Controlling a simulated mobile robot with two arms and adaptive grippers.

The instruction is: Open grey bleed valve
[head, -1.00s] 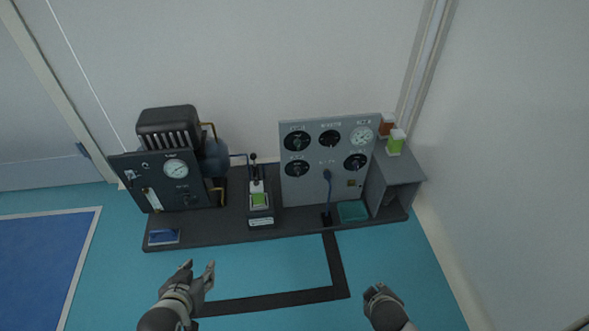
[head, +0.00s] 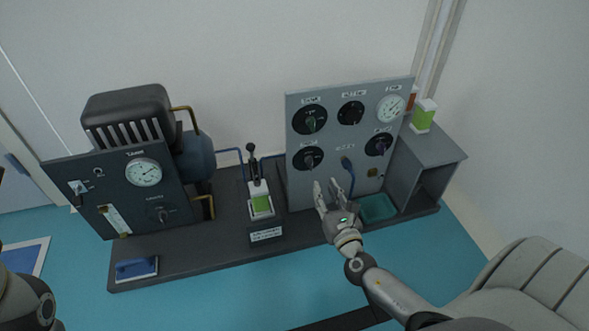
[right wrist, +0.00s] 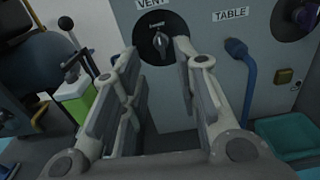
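A grey upright panel (head: 330,178) carries several round black dials with knobs. The lower-left dial (head: 309,158) has a grey handle; in the right wrist view this grey handle (right wrist: 160,42) sits on a black disc under a label reading "VENT". No label that I can read says "bleed". My right gripper (head: 325,184) is in front of the panel, just below and right of that dial. In the right wrist view my right gripper (right wrist: 157,56) is open and empty, its fingers pointing at the dial from either side, apparently not touching it. My left gripper is out of view.
A blue hose (head: 351,178) and a teal tray (head: 377,208) are close to the right gripper's right. A small stand with a black lever (head: 252,162) and green block is left. A dark panel (head: 130,200) with a gauge is further left.

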